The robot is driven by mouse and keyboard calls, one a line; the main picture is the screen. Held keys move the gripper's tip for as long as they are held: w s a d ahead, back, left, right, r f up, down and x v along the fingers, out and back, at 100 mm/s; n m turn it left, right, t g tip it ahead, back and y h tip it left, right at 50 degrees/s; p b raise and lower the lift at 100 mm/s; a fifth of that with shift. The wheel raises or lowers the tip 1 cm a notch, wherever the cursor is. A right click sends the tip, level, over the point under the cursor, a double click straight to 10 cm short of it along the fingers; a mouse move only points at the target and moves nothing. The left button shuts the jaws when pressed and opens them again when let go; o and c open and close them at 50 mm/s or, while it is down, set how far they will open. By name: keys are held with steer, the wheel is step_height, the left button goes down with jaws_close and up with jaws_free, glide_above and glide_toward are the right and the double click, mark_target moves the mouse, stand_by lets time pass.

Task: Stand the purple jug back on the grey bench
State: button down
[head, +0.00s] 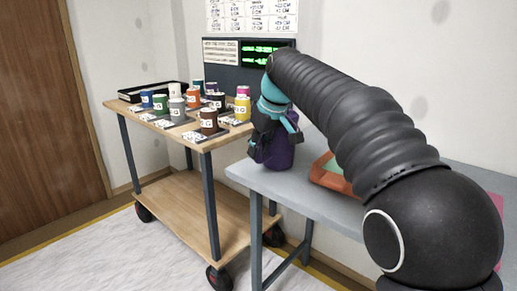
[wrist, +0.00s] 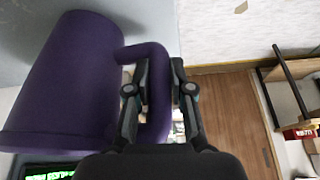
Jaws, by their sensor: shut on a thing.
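The purple jug (head: 279,153) is upright at the left end of the grey bench (head: 297,190) in the head view. It fills the left of the wrist view (wrist: 65,85), with its base towards the grey surface at the top. My gripper (wrist: 160,80) is shut on the jug's handle (wrist: 157,110), which passes between the two fingers. In the head view my gripper (head: 262,138) is at the jug's left side and partly covers it. The jug's base is at or very near the bench top; I cannot tell whether it touches.
An orange tray (head: 322,178) with a green inside lies on the bench just right of the jug, partly behind my arm. A wheeled wooden cart (head: 190,135) with several coloured cans stands to the left. A dark panel with a green display (head: 262,53) is behind.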

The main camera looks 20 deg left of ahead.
steer(key=shift+f, duration=0.1)
steer(key=c, duration=1)
jaws_free()
steer(key=shift+f, duration=0.1)
steer(key=shift+f+b, duration=0.15)
steer(key=shift+b, duration=0.25)
steer(key=p+v, duration=0.2)
steer(key=v, duration=1.2)
steer(key=shift+s+f, duration=0.1)
steer(key=shift+s, duration=0.1)
steer(key=shift+d, duration=0.1)
